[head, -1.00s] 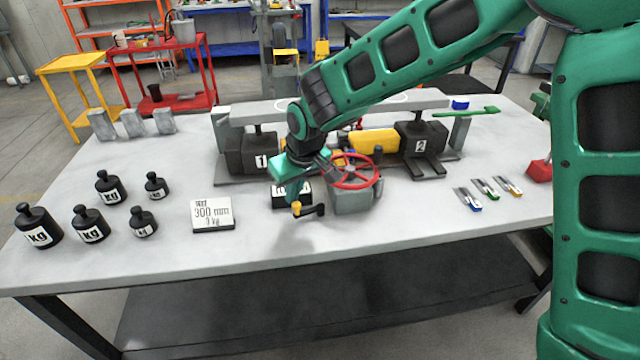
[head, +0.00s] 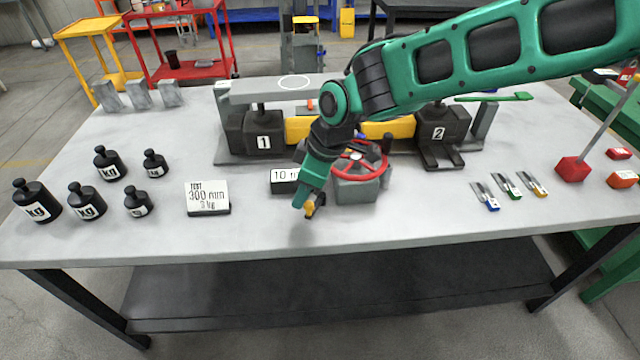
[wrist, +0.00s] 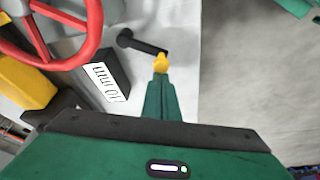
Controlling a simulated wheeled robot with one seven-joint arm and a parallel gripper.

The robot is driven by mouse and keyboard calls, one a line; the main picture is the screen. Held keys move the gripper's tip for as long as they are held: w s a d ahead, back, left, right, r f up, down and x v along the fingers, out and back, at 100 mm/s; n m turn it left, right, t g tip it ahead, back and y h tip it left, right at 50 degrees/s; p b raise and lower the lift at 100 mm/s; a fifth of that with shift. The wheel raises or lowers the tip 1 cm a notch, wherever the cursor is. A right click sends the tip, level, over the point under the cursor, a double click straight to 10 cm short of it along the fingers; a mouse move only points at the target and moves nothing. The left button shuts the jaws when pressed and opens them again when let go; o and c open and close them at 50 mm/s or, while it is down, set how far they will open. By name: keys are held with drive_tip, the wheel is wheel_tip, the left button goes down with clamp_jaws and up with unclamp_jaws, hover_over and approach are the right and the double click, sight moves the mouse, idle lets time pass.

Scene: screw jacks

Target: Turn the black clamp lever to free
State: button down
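The black clamp lever (wrist: 146,45) shows in the wrist view as a short bar running from a round hub at its left to a yellow end piece (wrist: 160,64) at its right. In the head view, the lever (head: 319,200) is partly hidden behind my gripper (head: 309,207), just in front of the red handwheel (head: 362,163). My gripper's green fingers (wrist: 161,75) lie together with no visible gap. Their tips meet the yellow piece at the lever's end. I cannot tell whether the yellow piece belongs to the lever or to the fingertips.
A black block marked 10 mm (head: 285,180) stands close left of my gripper. A test card (head: 208,198) and several black weights (head: 88,202) stand further left. Jacks 1 (head: 262,135) and 2 (head: 440,135) stand behind. The table's front (head: 260,242) is clear.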

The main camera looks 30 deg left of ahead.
drive_tip(key=d+n, duration=0.1)
drive_tip(key=n, duration=0.1)
drive_tip(key=d+n+g, duration=0.1)
drive_tip(key=d+n, duration=0.1)
drive_tip(key=shift+w+h, duration=0.1)
drive_tip(key=shift+h, duration=0.2)
drive_tip(key=shift+d, duration=0.3)
drive_tip(key=shift+w, duration=0.1)
idle(0.3)
